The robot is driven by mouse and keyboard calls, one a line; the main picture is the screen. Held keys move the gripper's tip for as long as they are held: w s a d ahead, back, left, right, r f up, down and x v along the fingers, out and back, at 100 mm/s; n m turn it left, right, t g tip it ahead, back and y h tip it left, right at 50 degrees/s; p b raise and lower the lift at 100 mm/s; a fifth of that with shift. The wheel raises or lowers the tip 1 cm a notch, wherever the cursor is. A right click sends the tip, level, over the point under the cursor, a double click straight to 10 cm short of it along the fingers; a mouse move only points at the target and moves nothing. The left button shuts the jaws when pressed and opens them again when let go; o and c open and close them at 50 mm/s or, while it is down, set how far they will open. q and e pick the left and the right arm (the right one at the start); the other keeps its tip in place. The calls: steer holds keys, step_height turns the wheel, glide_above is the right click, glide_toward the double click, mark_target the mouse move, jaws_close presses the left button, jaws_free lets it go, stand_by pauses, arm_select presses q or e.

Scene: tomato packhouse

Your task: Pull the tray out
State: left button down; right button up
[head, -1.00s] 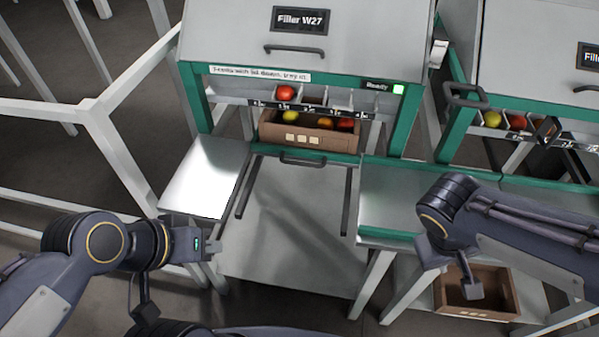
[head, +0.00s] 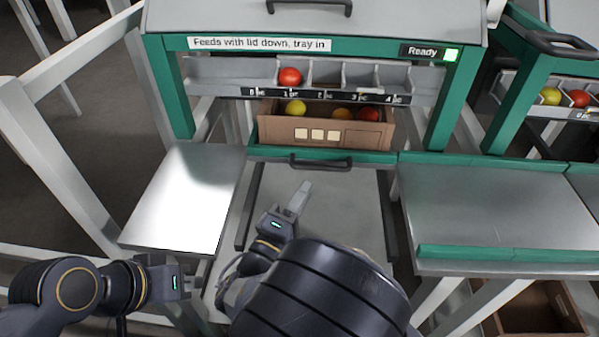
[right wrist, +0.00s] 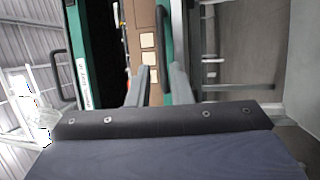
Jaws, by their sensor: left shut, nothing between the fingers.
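The tray (head: 375,157) is a green-fronted slide under the filler, with a dark bar handle (head: 320,164). It appears pushed in, with a brown crate (head: 268,131) of tomatoes on it. My right gripper (head: 303,188) is just in front of and below the handle in the head view. In the right wrist view its two fingers (right wrist: 158,84) stand apart, with the handle (right wrist: 163,42) ahead, roughly in line with the gap. I cannot tell whether they touch it. My left gripper (head: 190,284) is shut and empty, low on the left, away from the tray.
The filler's sign reads "Ready" (head: 424,52) beside a green light. A pale side table (head: 185,200) stands left and another (head: 480,205) right. A second brown crate (head: 540,312) is low at the right. White rails (head: 60,160) run along the left.

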mark_target(318, 166)
steer(key=x, duration=0.7)
steer(key=shift+w+b, duration=0.35)
steer(key=shift+w, duration=0.15)
jaws_close()
